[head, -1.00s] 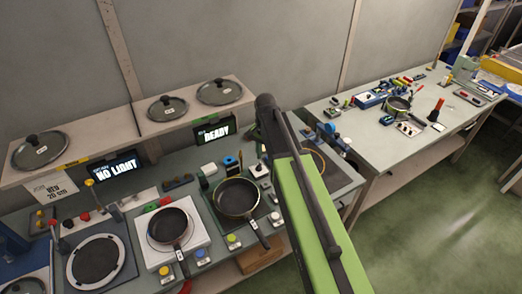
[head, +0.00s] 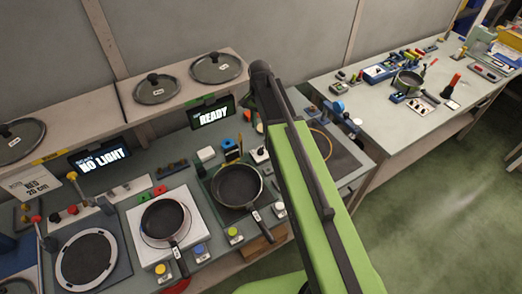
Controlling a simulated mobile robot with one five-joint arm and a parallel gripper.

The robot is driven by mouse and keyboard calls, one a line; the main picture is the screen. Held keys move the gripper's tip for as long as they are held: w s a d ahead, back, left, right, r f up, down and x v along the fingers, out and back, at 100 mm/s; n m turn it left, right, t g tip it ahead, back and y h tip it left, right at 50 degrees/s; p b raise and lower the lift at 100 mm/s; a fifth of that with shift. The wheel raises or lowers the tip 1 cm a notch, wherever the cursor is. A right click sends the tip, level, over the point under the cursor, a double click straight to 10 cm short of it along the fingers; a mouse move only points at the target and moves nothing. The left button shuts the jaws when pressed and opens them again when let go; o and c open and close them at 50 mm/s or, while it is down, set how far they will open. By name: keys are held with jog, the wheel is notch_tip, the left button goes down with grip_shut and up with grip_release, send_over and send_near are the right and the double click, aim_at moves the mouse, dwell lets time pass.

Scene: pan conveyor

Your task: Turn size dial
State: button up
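I cannot tell for certain which control is the size dial. A black knob on a white base (head: 259,155) stands on the bench close to the left of my arm. Small stations with a yellow button (head: 162,270), a blue button (head: 199,251) and a yellow-green button (head: 233,233) line the bench's front edge. A dark pan (head: 165,219) sits on a white square plate, and a second pan (head: 237,184) sits on a dark plate to its right. My green arm crosses the middle of the view and hides part of the bench. My gripper is not visible.
Lids (head: 216,67) rest on a raised shelf. Two screens read "NO LIGHT" (head: 100,157) and "READY" (head: 210,117). A small card (head: 37,186) seems to read "RED 25 cm". Another table (head: 372,115) with tools stands at right. Green floor (head: 440,210) is open there.

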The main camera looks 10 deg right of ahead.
aim_at(260, 149)
notch_tip(260, 149, down, 14)
jog(key=b, duration=1.2)
jog(key=shift+d+r, duration=0.1)
jog(key=shift+r, duration=0.1)
grip_shut()
